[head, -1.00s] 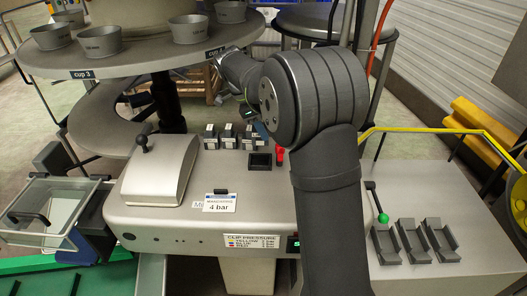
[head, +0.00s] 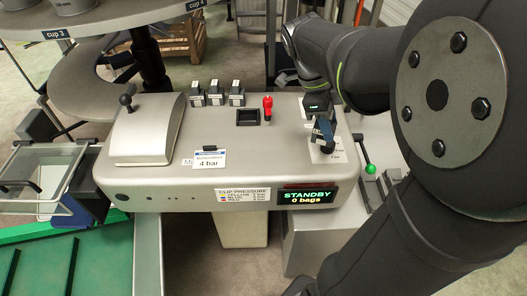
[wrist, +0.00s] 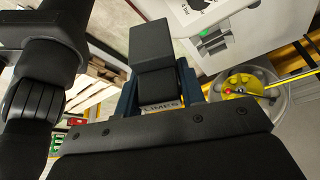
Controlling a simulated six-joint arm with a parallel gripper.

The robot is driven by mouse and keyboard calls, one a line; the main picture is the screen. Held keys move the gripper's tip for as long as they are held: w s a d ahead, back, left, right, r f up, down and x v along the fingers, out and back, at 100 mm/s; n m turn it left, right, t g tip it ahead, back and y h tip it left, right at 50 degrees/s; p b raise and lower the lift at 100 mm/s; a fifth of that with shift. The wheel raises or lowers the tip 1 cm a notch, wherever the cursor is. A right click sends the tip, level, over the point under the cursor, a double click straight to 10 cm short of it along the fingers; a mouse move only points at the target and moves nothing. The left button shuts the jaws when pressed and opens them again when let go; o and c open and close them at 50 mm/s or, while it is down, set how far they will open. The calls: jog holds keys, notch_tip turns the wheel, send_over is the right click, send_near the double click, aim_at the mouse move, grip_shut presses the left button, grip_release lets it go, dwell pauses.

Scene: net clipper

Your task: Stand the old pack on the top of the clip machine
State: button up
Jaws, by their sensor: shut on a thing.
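The clip machine (head: 150,188) is a grey housing with a broad, flat top. Whether the pack's foot touches the top cannot be told.
Three labelled packs (head: 216,94) stand at the back of the top. The display (head: 306,196) reads STANDBY, 0 bags. A green-knobbed lever (head: 370,169) stands at right.

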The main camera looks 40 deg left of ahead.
jog(key=s+a+f, duration=0.1)
jog(key=a+f, duration=0.1)
jog(key=a, duration=0.1)
jog(key=s+a+f, duration=0.1)
jog(key=a+f, duration=0.1)
jog(key=a, duration=0.2)
jog(key=s+a+f, duration=0.2)
jog(key=a+f, duration=0.1)
jog(key=shift+s+a, duration=0.1)
jog(key=shift+a, duration=0.15)
jog(key=shift+f, duration=2)
jog(key=shift+f, duration=0.15)
jog(key=o, duration=1)
jog(key=v, duration=1.2)
jog(key=shift+a, duration=0.1)
